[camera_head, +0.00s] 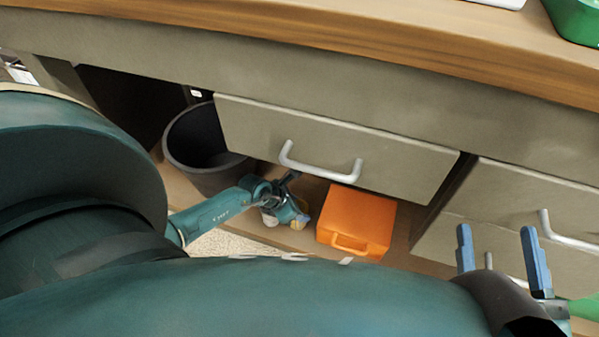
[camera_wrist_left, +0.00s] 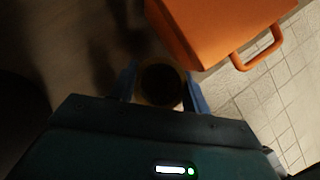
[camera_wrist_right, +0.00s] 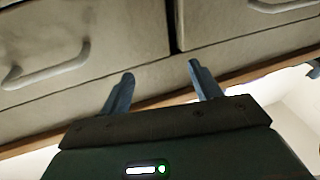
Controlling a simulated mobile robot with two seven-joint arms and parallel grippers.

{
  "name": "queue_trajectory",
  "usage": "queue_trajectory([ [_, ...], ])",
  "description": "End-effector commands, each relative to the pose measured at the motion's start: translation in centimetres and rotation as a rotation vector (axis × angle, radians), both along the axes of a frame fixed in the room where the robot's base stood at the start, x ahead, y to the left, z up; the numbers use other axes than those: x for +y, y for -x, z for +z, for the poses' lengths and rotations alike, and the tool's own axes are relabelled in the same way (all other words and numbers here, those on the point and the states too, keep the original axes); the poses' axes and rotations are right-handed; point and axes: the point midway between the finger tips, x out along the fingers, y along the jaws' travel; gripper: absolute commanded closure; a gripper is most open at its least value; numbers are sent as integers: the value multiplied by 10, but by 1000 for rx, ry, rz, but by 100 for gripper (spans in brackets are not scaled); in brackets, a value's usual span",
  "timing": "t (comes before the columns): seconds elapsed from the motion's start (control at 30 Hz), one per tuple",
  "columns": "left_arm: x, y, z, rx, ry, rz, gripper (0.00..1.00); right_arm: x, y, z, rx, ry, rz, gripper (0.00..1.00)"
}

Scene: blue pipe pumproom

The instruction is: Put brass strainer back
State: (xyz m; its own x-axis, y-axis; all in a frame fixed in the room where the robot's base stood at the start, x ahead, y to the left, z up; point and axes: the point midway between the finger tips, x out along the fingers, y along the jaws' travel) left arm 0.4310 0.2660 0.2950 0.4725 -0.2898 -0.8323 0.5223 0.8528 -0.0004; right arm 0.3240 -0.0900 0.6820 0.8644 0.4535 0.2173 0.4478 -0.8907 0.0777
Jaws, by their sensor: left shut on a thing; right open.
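My left gripper (camera_head: 287,212) reaches down under the drawer, between the black bin and the orange case. In the left wrist view its blue fingers (camera_wrist_left: 161,84) are shut on a dark round thing, probably the brass strainer (camera_wrist_left: 160,88). That view is dim, and only its round end shows. In the head view the held thing is small, mostly hidden by the gripper, with brownish-yellow bits showing. My right gripper (camera_head: 503,247) is open and empty in front of the right-hand drawers; it also shows in the right wrist view (camera_wrist_right: 160,73).
An orange case (camera_head: 357,217) with a handle stands on the low shelf just right of my left gripper. A black bin (camera_head: 197,145) stands to its left. A closed-looking drawer (camera_head: 330,145) with a silver handle overhangs. A wooden worktop (camera_head: 300,35) runs above.

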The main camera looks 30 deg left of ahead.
Motion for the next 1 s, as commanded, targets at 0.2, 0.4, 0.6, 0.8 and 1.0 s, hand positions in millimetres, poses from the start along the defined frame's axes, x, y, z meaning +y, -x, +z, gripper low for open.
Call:
queue_trajectory([
  [0.2,0,-1,-29,-2,2,2,82,1,-3,3,-57,-21,18,37],
  [0.4,0,-1,-42,-3,1,1,82,-1,-8,22,-170,-11,19,37],
  [0.6,0,-1,-40,-3,1,1,82,-1,-8,23,-170,-9,19,37],
  [0.8,0,-1,-43,-2,0,1,48,-1,-9,25,-188,-7,18,37],
  [1.0,0,-1,-43,-1,0,1,32,-1,-9,25,-187,-8,18,37],
])
